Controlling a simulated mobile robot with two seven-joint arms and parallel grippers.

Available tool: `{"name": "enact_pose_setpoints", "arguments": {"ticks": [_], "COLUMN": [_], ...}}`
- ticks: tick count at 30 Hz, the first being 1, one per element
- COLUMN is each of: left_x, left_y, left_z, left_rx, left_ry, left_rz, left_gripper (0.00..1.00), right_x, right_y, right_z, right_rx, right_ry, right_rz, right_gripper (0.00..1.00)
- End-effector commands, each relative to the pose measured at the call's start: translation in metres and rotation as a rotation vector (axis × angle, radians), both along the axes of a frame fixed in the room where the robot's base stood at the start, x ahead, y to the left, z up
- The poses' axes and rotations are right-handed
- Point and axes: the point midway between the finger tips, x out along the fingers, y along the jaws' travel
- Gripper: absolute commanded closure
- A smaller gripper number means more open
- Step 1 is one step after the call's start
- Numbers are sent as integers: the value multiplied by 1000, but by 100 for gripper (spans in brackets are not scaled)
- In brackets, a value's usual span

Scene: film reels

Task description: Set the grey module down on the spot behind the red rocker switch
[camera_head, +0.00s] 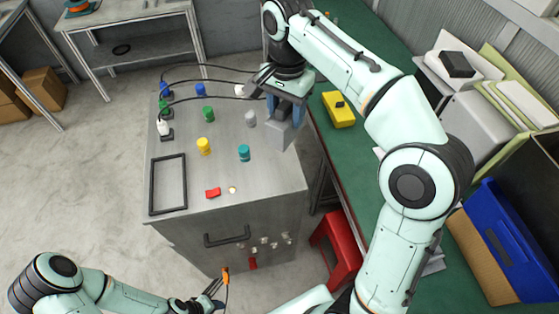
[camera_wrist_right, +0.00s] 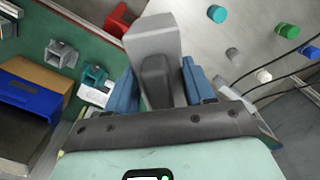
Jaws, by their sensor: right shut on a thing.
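The grey module (camera_head: 280,134) is a block held in my right gripper (camera_head: 286,108), over the right edge of the metal cabinet top. In the right wrist view the module (camera_wrist_right: 152,40) sits between the blue fingers of the right gripper (camera_wrist_right: 160,85), jutting out beyond them. The red rocker switch (camera_head: 213,193) lies near the front edge of the cabinet top. The metal surface behind it is bare as far as the yellow cylinder. My left gripper (camera_head: 212,298) is low at the bottom, in front of the cabinet; its jaws are too small to judge.
The cabinet top (camera_head: 225,175) bears a yellow cylinder (camera_head: 204,146), a teal cylinder (camera_head: 244,152), a grey cylinder (camera_head: 250,119) and a black rectangular frame (camera_head: 168,185). Black cables cross its back. A green bench (camera_head: 345,150) with a yellow device (camera_head: 338,108) stands right. A red stool (camera_head: 337,248) is below.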

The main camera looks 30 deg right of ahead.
Motion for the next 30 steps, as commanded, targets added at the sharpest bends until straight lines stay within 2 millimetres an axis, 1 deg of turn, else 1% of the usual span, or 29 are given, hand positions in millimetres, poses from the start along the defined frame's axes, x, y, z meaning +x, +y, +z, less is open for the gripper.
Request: {"name": "enact_pose_setpoints", "arguments": {"ticks": [2,5,12,15,18,21,26,30], "left_x": [-3,-11,-32,-37,-40,-42,-43,-46], "left_y": [0,0,0,0,0,0,0,0], "left_z": [-2,-9,-32,-39,-43,-46,-47,-52], "left_rx": [0,1,1,0,0,0,0,0], "left_ry": [4,12,36,42,45,47,48,51], "left_rz": [1,1,0,1,1,1,1,1], "left_gripper": [57,57,57,57,57,57,57,57], "right_x": [0,-1,-2,-2,-1,0,0,-1], "right_y": [0,0,0,0,0,0,0,0], "right_z": [-5,-22,-87,-113,-135,-149,-160,-180], "right_rx": [0,0,0,0,-1,0,0,0], "right_ry": [0,4,6,4,3,1,-1,2], "right_rz": [1,1,2,1,1,1,1,1], "right_gripper": [91,91,91,91,91,91,91,91]}}
